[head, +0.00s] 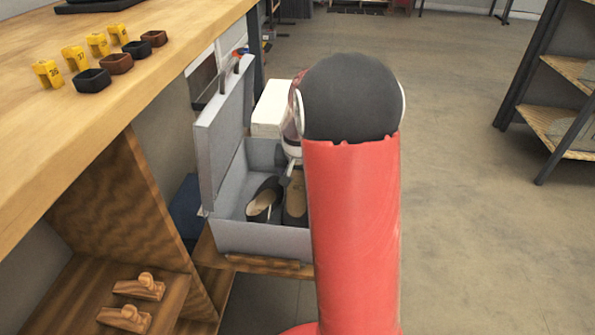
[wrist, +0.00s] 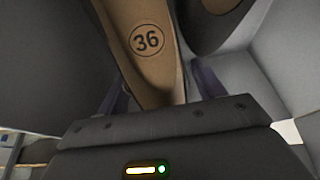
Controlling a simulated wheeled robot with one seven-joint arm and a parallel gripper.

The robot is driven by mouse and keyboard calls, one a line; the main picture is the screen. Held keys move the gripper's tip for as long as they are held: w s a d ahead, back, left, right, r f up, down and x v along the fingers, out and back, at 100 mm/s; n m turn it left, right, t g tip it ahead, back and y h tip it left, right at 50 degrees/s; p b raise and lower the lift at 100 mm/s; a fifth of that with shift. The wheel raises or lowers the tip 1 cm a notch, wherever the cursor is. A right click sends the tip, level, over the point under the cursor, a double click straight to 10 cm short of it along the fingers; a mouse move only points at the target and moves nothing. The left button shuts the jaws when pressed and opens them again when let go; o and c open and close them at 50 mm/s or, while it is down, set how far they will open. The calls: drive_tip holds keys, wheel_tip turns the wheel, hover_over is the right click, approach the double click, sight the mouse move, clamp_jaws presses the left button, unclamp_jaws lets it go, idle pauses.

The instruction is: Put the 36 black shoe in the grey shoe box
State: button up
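The grey shoe box (head: 262,240) stands open on a low wooden shelf, its lid (head: 222,130) raised at the left. Two black shoes with tan insoles are inside: the left shoe (head: 263,203) shows clearly, the right shoe (head: 295,203) is partly hidden by my arm. In the wrist view, the 36 black shoe (wrist: 147,45) is very close, its tan insole marked 36. My gripper (wrist: 162,98) has a dark finger on each side of this shoe. Whether the fingers press on it or stand apart is unclear. In the head view my arm hides most of the gripper.
A wooden counter (head: 150,60) at upper left holds yellow numbered tags (head: 47,73) and small dark and brown trays (head: 93,80). Wooden shoe forms (head: 138,288) lie on a lower shelf. A white box (head: 271,108) is behind the shoe box. The floor at right is open.

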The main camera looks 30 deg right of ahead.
drive_tip(key=v, duration=0.7)
drive_tip(key=shift+w+p, duration=0.1)
drive_tip(key=shift+p, duration=0.25)
drive_tip(key=s+a+r+n+t+y+p, duration=0.1)
drive_tip(key=s+a+r+n+p, duration=0.15)
drive_tip(key=s+a+r, duration=0.8)
drive_tip(key=s+a+r+n, duration=0.1)
drive_tip(key=s+n, duration=0.1)
drive_tip(key=s, duration=0.5)
drive_tip(key=s+a+r+n+y, duration=0.1)
drive_tip(key=s+a+n, duration=0.1)
drive_tip(key=s, duration=0.5)
drive_tip(key=shift+s+t+p, duration=0.2)
drive_tip(key=shift+t+p, duration=0.1)
drive_tip(key=shift+p, duration=0.05)
drive_tip(key=shift+a, duration=0.1)
